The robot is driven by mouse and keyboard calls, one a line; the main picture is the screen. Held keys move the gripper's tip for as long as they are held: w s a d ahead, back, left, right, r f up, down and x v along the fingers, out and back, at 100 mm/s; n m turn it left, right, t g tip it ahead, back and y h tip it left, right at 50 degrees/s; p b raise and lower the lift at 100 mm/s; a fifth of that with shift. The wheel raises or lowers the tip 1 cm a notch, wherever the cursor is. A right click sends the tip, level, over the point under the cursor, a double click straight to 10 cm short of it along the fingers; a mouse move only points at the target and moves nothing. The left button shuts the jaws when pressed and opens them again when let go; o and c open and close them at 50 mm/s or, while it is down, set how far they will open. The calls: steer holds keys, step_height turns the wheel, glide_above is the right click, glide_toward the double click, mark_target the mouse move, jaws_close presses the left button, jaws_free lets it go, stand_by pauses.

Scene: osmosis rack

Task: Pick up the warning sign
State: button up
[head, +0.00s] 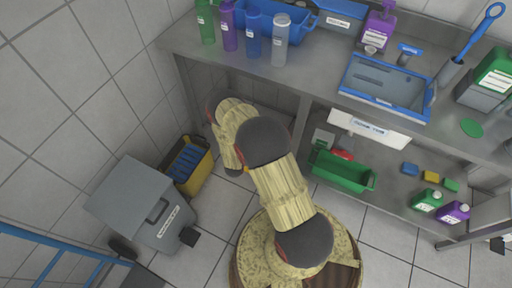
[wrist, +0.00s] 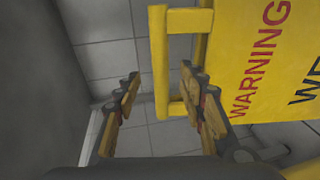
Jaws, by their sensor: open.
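The yellow warning sign (wrist: 250,75) fills the upper right of the wrist view, with red WARNING lettering. Its yellow handle frame (wrist: 159,55) sticks out from its left side. My gripper (wrist: 160,76) is open, one finger on each side of the handle's outer bar in the picture. The right finger overlaps the handle's opening. I cannot tell whether either finger touches the bar. In the head view I cannot make out the sign, and my arm hides the gripper.
A grey bin (head: 150,205) and a yellow bucket with a blue insert (head: 190,165) stand left of my arm. A metal bench (head: 325,95) with bottles and a blue tray stands behind and right. A green crate (head: 342,172) sits on its lower shelf. A grey surface (wrist: 40,80) borders the gripper's left.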

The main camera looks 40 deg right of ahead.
steer(key=b+x, duration=0.1)
steer(key=x, duration=0.2)
steer(key=b+x, duration=0.1)
steer(key=x, duration=0.1)
steer(key=shift+s+f+b, duration=0.1)
steer(key=shift+f+b, duration=0.15)
steer(key=shift+b, duration=0.05)
steer(key=shift+w+d, duration=0.25)
steer(key=shift+d, duration=0.05)
steer(key=shift+c, duration=1.4)
steer(key=c, duration=0.7)
steer(key=shift+r, duration=0.1)
jaws_close()
